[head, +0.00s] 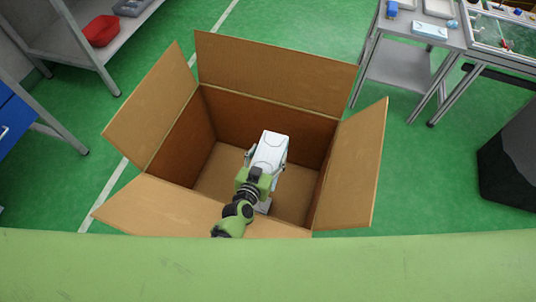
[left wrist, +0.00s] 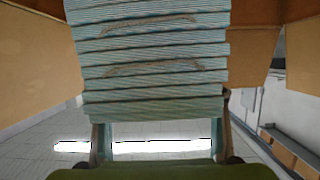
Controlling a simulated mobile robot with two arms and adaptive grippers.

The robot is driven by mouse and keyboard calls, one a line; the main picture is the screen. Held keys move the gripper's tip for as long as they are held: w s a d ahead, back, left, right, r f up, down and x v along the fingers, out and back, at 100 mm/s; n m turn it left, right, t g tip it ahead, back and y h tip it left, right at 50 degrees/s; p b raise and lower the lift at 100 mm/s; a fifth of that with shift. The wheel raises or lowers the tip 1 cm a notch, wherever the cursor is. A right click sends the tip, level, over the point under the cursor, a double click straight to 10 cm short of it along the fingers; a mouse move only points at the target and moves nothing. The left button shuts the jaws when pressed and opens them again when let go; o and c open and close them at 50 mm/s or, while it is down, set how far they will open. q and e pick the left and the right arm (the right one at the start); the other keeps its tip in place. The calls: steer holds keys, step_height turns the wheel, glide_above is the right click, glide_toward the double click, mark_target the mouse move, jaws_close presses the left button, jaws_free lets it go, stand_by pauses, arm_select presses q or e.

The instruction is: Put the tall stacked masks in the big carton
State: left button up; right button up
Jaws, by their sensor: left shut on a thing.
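The big carton (head: 270,115) stands open on the floor in the middle of the head view, with its flaps spread outward. My left gripper (head: 266,166) reaches over the near flap and is shut on the tall stacked masks (head: 270,148), a white and pale blue stack. The stack appears within the carton's opening; its height above the carton floor is hard to tell. In the left wrist view the stacked masks (left wrist: 155,60) show as pale blue pleated layers, with a finger on each side. My right gripper is not in view.
A grey table (head: 440,45) at the upper right bears a white and blue pack (head: 430,30) and trays. A shelf with a red bin (head: 102,30) stands at the upper left. A dark object (head: 510,155) stands at the right edge. Green floor surrounds the carton.

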arm_select(q)
steer(key=o, duration=1.3)
steer(key=shift+o, duration=0.2)
steer(key=shift+f, duration=0.1)
steer(key=v, duration=1.2)
